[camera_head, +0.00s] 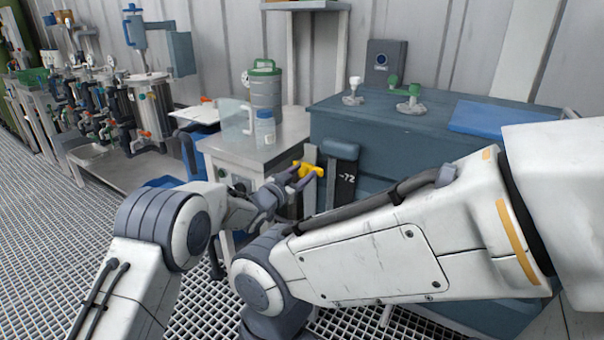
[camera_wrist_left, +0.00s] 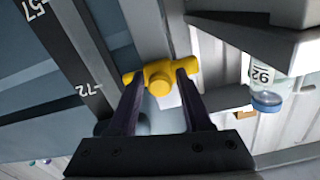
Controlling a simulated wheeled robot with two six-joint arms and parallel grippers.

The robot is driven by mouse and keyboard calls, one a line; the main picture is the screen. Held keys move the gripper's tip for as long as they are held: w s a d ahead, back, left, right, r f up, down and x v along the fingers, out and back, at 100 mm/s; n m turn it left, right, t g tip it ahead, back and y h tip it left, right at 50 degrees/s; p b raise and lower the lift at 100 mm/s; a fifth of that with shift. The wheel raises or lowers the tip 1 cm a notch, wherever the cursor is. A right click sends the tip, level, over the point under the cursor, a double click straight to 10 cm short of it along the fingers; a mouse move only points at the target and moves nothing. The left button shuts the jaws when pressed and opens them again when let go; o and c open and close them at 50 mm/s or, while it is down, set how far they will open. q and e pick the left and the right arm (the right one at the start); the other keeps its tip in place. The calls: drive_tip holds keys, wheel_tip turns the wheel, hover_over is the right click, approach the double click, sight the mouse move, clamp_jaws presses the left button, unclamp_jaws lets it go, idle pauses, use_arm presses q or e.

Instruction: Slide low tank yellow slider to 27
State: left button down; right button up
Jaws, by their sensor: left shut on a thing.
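The yellow slider (camera_head: 313,170) is a small T-shaped knob on a pale upright rail (camera_head: 310,190) at the front of the blue-grey tank (camera_head: 400,140). Beside it is a dark scale strip (camera_head: 344,190) with a white "-72" mark. My left gripper (camera_head: 296,180) is at the slider. In the left wrist view, the dark fingers of the gripper (camera_wrist_left: 160,100) are shut on the yellow slider (camera_wrist_left: 160,80), one on each side of its round knob. The scale strip (camera_wrist_left: 72,50) there shows "57" and "-72". The slider is near the "-72" mark. My right gripper is out of view.
My right arm crosses in front of the tank. A blue slab (camera_head: 505,118) lies on the tank top. Grated floor (camera_head: 50,220) is open at left.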

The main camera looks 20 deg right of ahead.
use_arm(q)
drive_tip(key=shift+s+f, duration=0.1)
drive_tip(key=shift+f, duration=0.05)
wheel_tip(320, 180, down, 24)
drive_tip(key=b, duration=1.3)
drive_tip(key=shift+d, duration=0.15)
drive_tip(key=shift+s+f, duration=0.1)
drive_tip(key=c, duration=0.6)
unclamp_jaws()
